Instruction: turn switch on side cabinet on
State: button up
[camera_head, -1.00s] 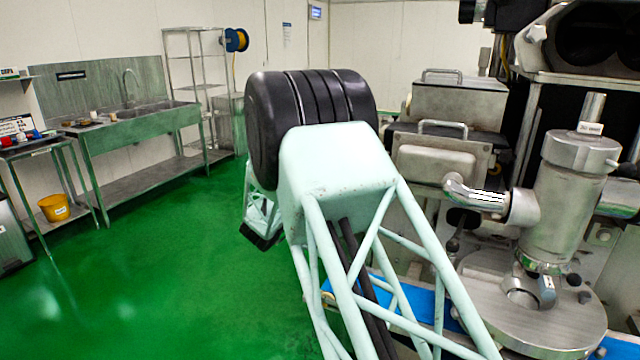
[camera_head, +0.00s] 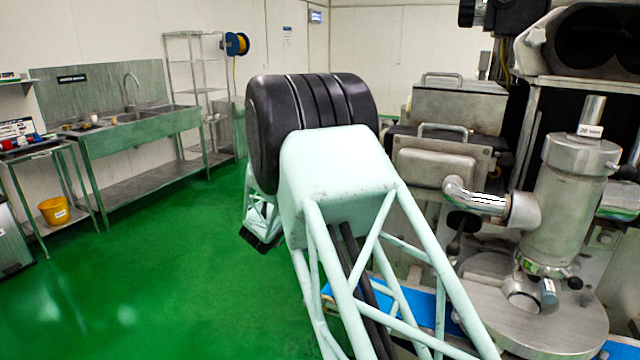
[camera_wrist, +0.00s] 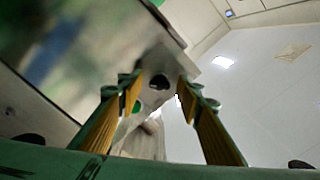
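In the wrist view, a grey metal box, which looks like the side cabinet (camera_wrist: 150,58), is ahead of my gripper. A dark round knob (camera_wrist: 159,82), probably the switch, is on its face. A small green round part (camera_wrist: 137,106) lies below and left of the knob. My gripper (camera_wrist: 157,92) is open, with its two yellow-and-green fingers on either side of the knob in the picture. I cannot tell whether they touch it. The knob's turned position is too blurred to read. In the head view, my arm hides the gripper, and I cannot make out the switch.
The steel encrusting machine (camera_head: 452,110) and its upright cylinder (camera_head: 562,215) stand close on the right. A sink bench (camera_head: 140,125) and a small table with a yellow bucket (camera_head: 54,211) are at the left. The green floor (camera_head: 150,270) between is clear.

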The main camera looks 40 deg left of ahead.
jog(key=shift+s, duration=0.15)
jog(key=v, duration=1.1)
jog(key=shift+s, duration=0.35)
jog(key=shift+d, duration=0.2)
